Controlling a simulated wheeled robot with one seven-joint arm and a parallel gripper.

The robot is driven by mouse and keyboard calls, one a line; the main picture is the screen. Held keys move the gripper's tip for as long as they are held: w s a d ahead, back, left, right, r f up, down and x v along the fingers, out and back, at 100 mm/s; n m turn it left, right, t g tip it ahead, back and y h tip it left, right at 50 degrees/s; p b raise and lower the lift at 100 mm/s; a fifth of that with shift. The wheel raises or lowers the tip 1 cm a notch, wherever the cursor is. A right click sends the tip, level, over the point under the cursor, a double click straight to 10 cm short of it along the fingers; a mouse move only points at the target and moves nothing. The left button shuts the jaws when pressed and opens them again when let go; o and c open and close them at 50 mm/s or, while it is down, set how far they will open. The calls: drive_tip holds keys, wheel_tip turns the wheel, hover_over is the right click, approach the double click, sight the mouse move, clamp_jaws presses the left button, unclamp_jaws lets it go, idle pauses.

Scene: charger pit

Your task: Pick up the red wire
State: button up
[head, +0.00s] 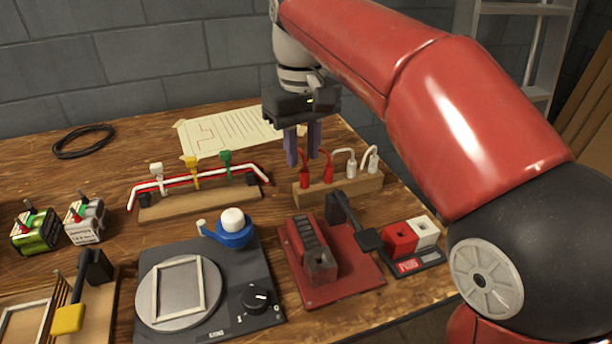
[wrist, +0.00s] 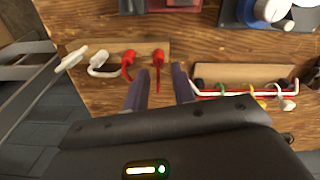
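The red wire (head: 328,171) has two red plugs standing in a wooden block (head: 345,191), beside a white wire. My gripper (head: 303,160) is open, pointing down just above the block's left end and the red plugs. In the wrist view the red wire (wrist: 128,58) shows on the block, and one red plug lies in line with the gap between my fingers (wrist: 159,78). I see nothing held. Whether the fingers touch the wire cannot be told.
The white wire (head: 350,160) stands right of the red one. A rack with red and white cables (head: 200,203) is to the left. A red device with a black lever (head: 335,268) and red and white sockets (head: 412,243) stand in front. A paper sheet (head: 222,133) lies behind.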

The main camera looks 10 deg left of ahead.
sight(305, 171)
wheel_tip(305, 171, down, 5)
drive_tip(key=shift+d+f+b, duration=0.1)
drive_tip(key=shift+d+b, duration=0.05)
drive_tip(key=shift+b, duration=0.3)
drive_tip(key=shift+c, duration=0.5)
clamp_jaws()
